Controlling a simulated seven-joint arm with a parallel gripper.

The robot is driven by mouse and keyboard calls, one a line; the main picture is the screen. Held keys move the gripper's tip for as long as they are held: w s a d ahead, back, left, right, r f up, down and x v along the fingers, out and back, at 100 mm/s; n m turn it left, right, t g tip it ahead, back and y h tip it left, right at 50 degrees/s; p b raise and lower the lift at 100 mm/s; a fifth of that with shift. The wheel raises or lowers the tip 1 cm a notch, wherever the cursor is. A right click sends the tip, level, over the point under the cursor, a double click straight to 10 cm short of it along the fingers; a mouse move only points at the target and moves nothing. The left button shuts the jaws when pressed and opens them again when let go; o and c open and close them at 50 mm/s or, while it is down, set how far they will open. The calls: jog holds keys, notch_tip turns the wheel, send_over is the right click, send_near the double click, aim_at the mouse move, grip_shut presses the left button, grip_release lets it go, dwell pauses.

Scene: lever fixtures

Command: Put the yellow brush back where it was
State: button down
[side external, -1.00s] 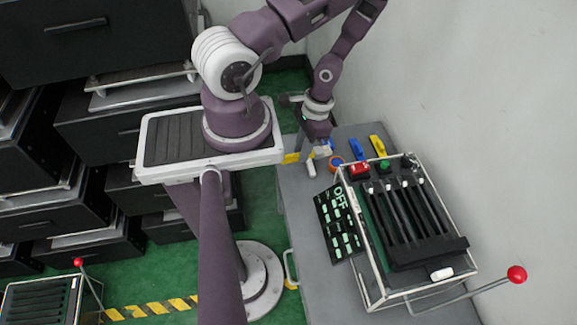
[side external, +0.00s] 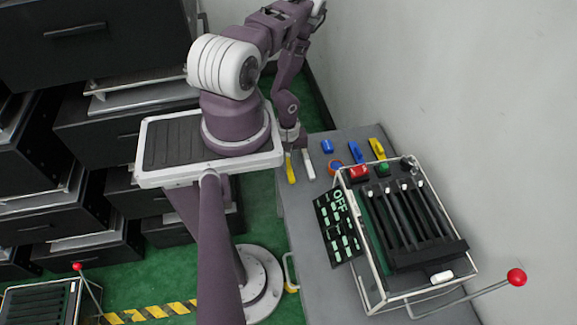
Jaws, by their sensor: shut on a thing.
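The yellow brush (side external: 290,168) is a slim yellow piece just below my gripper (side external: 294,148), by the left edge of the grey table (side external: 301,226). My gripper is shut on it, and the brush points down toward the front of the picture. The fingertips are small and partly hidden by the wrist, so the exact grip does not show. I cannot tell whether the brush touches the tabletop.
A white stick (side external: 308,164) lies just right of the brush. A blue block (side external: 327,146), a blue piece (side external: 355,152) and another yellow piece (side external: 377,148) are at the back. A framed lever fixture (side external: 410,225) with a red-knobbed lever (side external: 516,277) fills the right.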

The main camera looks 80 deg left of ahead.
jog(key=shift+f, duration=0.9)
jog(key=c, duration=1.3)
grip_release()
jog(key=shift+c, duration=0.2)
jog(key=shift+r, duration=0.1)
